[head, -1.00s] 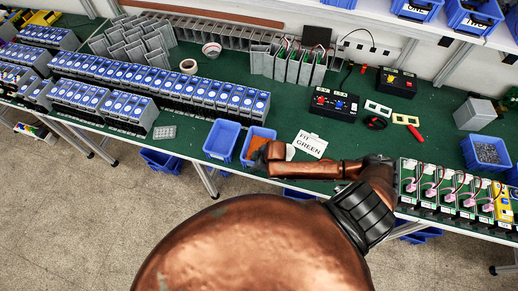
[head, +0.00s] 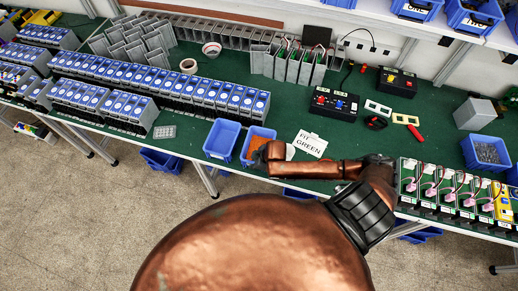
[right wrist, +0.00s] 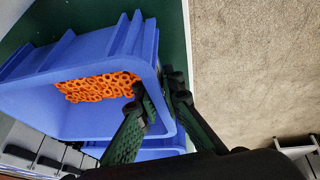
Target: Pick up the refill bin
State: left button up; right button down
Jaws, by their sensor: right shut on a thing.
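The refill bin (head: 264,131) is a blue open bin at the front edge of the green table, beside another blue bin. In the right wrist view the bin (right wrist: 45,110) is close up and holds many small orange rings (right wrist: 100,87). My right gripper (right wrist: 157,84) is shut on the bin's wall, with one dark finger inside and the other outside. In the head view my copper right arm reaches across to the bin and hides part of it, and the fingertips are hard to make out. My left gripper is not in view.
An empty-looking blue bin (head: 221,138) stands close on the left. A white "FIT GREEN" card (head: 310,144) lies to the right. Rows of blue-faced units (head: 160,86) fill the left of the table. Open units with pink parts (head: 446,190) stand at the right.

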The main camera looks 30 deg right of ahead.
jog(key=shift+r, duration=0.1)
dwell(0.3)
jog(key=shift+r+b, duration=0.1)
jog(key=shift+b, duration=0.2)
jog(key=shift+r+b, duration=0.35)
jog(key=shift+r, duration=1.3)
jog(key=s+a+r, duration=0.8)
jog(key=a+r, duration=0.2)
jog(key=a, duration=0.1)
jog(key=shift+s+b, duration=0.2)
jog(key=shift+b, duration=0.1)
